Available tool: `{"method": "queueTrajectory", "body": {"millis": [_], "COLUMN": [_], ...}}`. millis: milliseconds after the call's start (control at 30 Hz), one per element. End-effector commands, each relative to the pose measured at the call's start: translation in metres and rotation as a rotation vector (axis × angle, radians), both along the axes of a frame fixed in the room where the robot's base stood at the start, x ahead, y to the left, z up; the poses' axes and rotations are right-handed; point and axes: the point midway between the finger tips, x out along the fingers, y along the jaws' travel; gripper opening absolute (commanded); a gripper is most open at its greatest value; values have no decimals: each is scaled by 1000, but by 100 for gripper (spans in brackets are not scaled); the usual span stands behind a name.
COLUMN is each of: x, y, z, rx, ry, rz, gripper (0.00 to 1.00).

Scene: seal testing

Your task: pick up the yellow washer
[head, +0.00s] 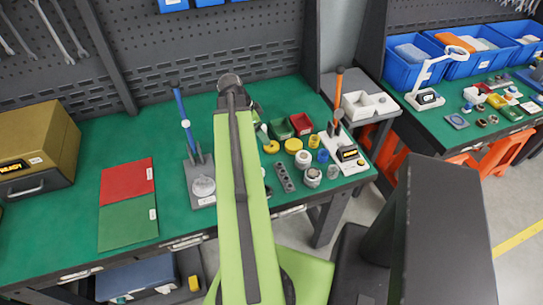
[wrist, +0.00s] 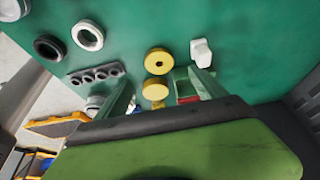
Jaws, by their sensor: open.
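A yellow washer (wrist: 158,60), a round ring with a small dark centre hole, lies flat on the green tabletop in the wrist view. A second yellow round piece (wrist: 155,88) lies just below it in that picture. My gripper (wrist: 162,80) is open and empty, with its two green fingers to the left and right of the yellow pieces and apart from both. In the head view, two yellow round pieces show right of my arm, one at the arm's edge (head: 271,147) and one further right (head: 293,145). My arm hides the gripper there.
A grey block with holes (wrist: 95,75), a white ring (wrist: 88,35) and a dark ring (wrist: 48,47) lie to the left in the wrist view. A white part (wrist: 200,52) is close on the right. Red (head: 301,124) and green (head: 280,128) bins stand behind.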

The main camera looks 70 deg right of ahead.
Motion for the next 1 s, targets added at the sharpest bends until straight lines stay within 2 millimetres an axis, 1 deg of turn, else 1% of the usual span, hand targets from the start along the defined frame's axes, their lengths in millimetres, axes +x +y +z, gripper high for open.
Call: {"method": "queueTrajectory", "body": {"millis": [33, 100, 167, 300, 367, 467, 600, 667, 733, 933, 967, 1000], "x": [-4, -8, -9, -10, -11, -13, -19, -22, -24, -25, -25, -25], "y": [-3, -6, -8, -8, -9, -10, -15, -17, -19, -19, -19, -19], "z": [-21, -31, -34, -31, -34, -47, -72, -80, -83, -79, -79, -79], "rx": [-1, -1, -1, 0, 0, 0, 0, 1, 1, 1, 1, 1], "ry": [0, 0, 0, 0, 0, 0, 0, 1, 1, 1, 1, 1], "rz": [-2, -2, -2, -1, -1, -1, -2, -3, -3, -3, -3, -3], "gripper": [80, 80, 80, 80, 80, 80, 80, 80, 80, 80, 78, 72]}}
